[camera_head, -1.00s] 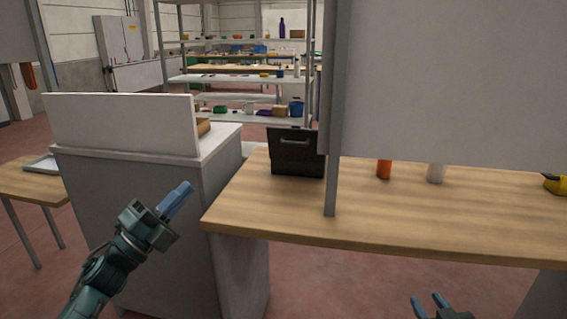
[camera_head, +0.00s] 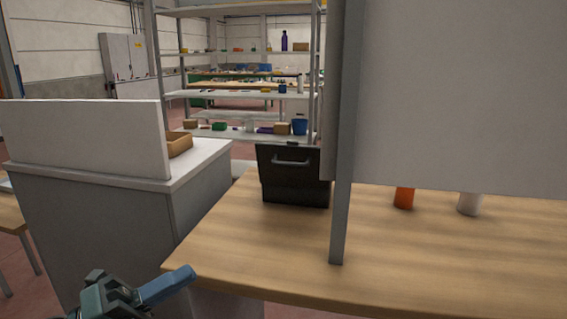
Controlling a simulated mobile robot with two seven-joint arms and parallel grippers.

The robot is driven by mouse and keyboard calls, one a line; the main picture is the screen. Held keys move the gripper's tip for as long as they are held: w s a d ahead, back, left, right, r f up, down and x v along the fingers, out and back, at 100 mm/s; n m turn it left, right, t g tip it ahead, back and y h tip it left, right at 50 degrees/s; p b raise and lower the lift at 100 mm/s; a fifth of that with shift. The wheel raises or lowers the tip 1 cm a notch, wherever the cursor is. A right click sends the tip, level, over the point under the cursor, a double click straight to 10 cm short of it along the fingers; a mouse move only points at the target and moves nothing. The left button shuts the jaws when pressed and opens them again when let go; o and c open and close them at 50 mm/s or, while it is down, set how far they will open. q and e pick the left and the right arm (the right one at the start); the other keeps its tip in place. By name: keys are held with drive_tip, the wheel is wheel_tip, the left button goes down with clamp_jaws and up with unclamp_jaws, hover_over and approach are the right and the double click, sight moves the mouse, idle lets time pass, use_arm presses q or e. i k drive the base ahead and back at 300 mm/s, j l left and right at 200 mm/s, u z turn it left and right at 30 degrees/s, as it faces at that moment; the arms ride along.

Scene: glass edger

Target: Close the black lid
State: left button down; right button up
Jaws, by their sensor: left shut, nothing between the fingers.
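A black box (camera_head: 296,193) stands on the wooden workbench, left of the grey post. Its black lid (camera_head: 291,170), with a light grey handle (camera_head: 291,161), shows as a tilted panel at the upper front; it looks raised, but how far it is open is hard to tell. My left gripper (camera_head: 178,284) is shut and empty at the lower left, at the near left corner of the bench. It is well apart from the box, nearer to me and to the left. My right gripper is not in view.
The wooden workbench (camera_head: 240,240) is clear in front of the box. A grey post (camera_head: 341,215) and large grey panel (camera_head: 455,95) stand right of it. An orange item (camera_head: 404,197) and a white one (camera_head: 470,203) are farther right. A grey cabinet (camera_head: 105,215) stands left.

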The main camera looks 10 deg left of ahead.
sight(292, 164)
drive_tip(key=i, duration=0.85)
